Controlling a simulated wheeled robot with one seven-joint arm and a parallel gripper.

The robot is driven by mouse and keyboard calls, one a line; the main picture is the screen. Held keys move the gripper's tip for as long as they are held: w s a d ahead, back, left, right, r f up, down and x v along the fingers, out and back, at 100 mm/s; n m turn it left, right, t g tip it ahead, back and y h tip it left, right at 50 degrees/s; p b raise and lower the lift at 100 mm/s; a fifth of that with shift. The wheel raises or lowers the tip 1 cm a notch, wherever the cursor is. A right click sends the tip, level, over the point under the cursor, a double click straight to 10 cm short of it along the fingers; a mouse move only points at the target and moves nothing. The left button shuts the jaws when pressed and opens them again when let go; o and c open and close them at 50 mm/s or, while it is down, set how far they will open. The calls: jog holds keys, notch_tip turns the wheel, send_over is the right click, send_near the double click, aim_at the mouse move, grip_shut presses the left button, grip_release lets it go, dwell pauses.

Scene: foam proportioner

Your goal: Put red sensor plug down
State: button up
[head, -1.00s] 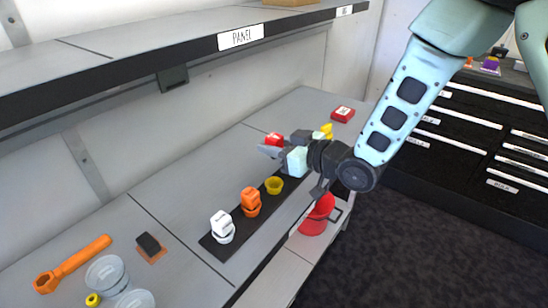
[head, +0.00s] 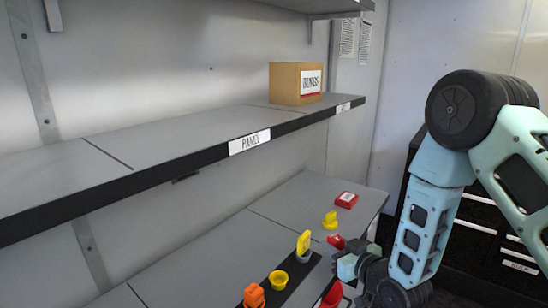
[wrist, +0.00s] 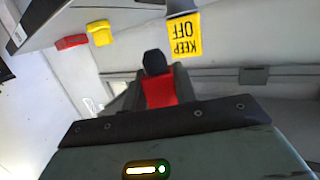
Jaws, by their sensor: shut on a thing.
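My gripper (head: 344,258) is at the lower right of the head view, just right of the dark strip on the bench. It is shut on the red sensor plug (head: 335,242), which shows as a small red shape at the fingers. In the wrist view the red plug (wrist: 160,91) with its dark end sticks out beyond the gripper's dark edge. The jaws' contact with it is mostly hidden. I cannot tell whether the plug touches the bench.
A yellow tag (head: 303,242) stands in a grey cup on the strip, close left of my gripper. A yellow cup (head: 277,280) and orange plug (head: 254,296) follow. A yellow piece (head: 330,220) and red box (head: 346,200) lie behind. The PANEL shelf (head: 190,155) overhangs.

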jog(key=s+d+f+m+t+h, duration=0.1)
jog(key=s+d+f+m+h, duration=0.15)
jog(key=d+f, duration=0.45)
jog(key=s+d+f+m+t+h, duration=0.1)
jog(key=s+d+f+m+h, duration=0.2)
jog(key=d, duration=0.7)
jog(key=w+a+r+n+g+y, duration=0.1)
jog(key=a+r+n+y, duration=0.1)
jog(key=a, duration=0.5)
jog(key=w+a+r+n+g+y+b, duration=0.1)
jog(key=w+a+r+n+y, duration=0.1)
jog(key=a+r, duration=0.3)
jog(key=w+a+r+n+g+y+b, duration=0.1)
jog(key=a+r+n+y, duration=0.2)
jog(key=a, duration=0.7)
jog(key=shift+w+a+r+y, duration=0.2)
jog(key=shift+w+a+y, duration=0.15)
jog(key=shift+y, duration=0.1)
jog(key=s+a+r+n+g+y+b, duration=0.1)
jog(key=s+a+r+n+g+y, duration=0.2)
jog(key=a, duration=0.5)
jog(key=shift+s+a+r, duration=0.15)
jog(key=shift+a+r, duration=0.15)
jog(key=shift+r, duration=0.6)
jog(key=shift+n, duration=0.25)
jog(key=shift+f+p, duration=0.5)
jog(key=shift+f, duration=4.3)
